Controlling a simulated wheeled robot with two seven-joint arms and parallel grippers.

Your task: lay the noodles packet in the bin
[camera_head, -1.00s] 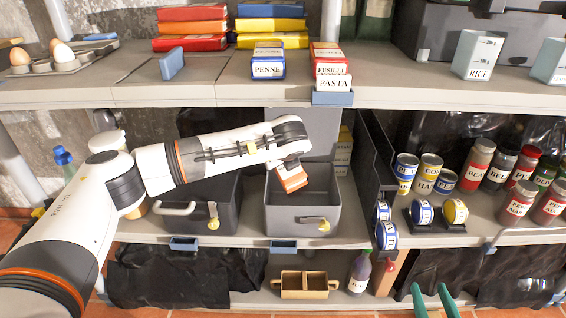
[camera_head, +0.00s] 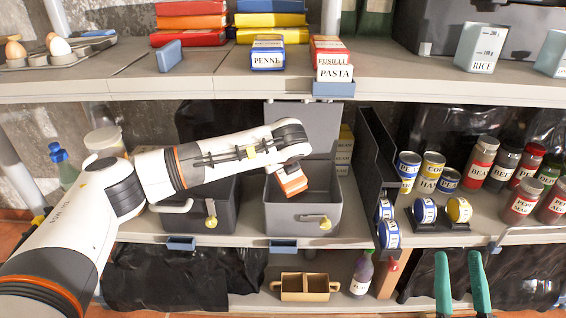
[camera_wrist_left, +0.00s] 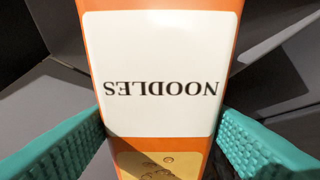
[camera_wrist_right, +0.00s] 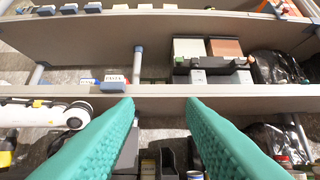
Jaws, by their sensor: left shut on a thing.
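The orange noodles packet (camera_head: 291,183) is in my left gripper. In the left wrist view its white NOODLES label (camera_wrist_left: 160,70) is upside down, and the teal fingers of my left gripper (camera_wrist_left: 160,140) are at its two sides. In the head view the arm hides the left fingers. The packet shows tilted against the inside of the open grey bin (camera_head: 303,222) on the middle shelf; whether it touches the bin is unclear. My right gripper (camera_head: 461,254) is open and empty at the lower right; its spread fingers also show in the right wrist view (camera_wrist_right: 160,105).
A second, dark bin (camera_head: 217,222) stands left of the grey one. A dark upright divider (camera_head: 377,170), cans (camera_head: 409,170) and jars (camera_head: 482,160) are to the right. The upper shelf (camera_head: 230,88) overhangs. A wooden caddy (camera_head: 305,287) stands below.

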